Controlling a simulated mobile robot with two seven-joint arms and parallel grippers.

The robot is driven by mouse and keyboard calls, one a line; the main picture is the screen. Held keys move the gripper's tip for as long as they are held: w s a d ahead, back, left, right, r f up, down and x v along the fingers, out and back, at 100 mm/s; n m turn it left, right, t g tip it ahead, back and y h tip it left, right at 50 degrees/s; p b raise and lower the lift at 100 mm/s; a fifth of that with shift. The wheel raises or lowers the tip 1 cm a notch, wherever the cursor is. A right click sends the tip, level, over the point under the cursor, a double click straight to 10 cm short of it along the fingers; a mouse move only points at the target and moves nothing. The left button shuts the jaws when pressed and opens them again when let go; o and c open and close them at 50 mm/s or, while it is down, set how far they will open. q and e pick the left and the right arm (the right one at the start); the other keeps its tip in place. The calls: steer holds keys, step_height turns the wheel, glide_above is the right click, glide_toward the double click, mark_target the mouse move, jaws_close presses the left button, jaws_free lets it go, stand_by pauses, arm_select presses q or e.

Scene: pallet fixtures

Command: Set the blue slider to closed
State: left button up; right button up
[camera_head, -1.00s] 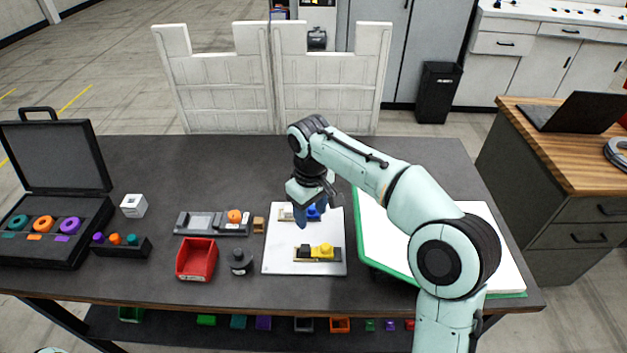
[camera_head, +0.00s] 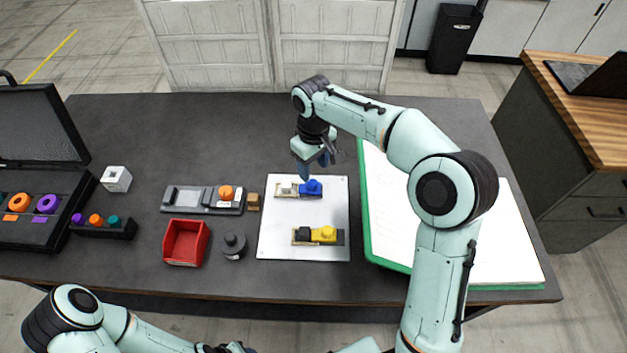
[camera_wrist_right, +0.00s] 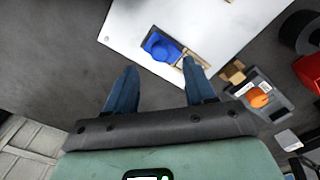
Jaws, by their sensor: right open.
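The blue slider (camera_head: 313,187) sits at the right end of its pale track (camera_head: 284,190), near the back of a white plate (camera_head: 275,238). In the right wrist view the blue slider (camera_wrist_right: 158,46) lies ahead of the gap between the fingertips. My right gripper (camera_head: 314,166) is open and empty, just behind and above the blue slider, apart from it as far as I can tell. Its two blue fingers show spread in the wrist view (camera_wrist_right: 160,68). A yellow slider (camera_head: 324,234) with a black block beside it sits on the plate's front track. My left gripper is not visible.
A grey fixture with an orange knob (camera_head: 227,192), a wooden block (camera_head: 254,201), a red bin (camera_head: 186,243) and a dark round piece (camera_head: 234,246) stand left of the plate. A green-edged white board (camera_head: 385,235) lies to the right. The table behind is clear.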

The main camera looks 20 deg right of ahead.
mark_target(313, 183)
step_height(313, 183, down, 6)
steer(key=shift+w+f, duration=0.1)
steer(key=shift+f, duration=0.15)
jaws_close()
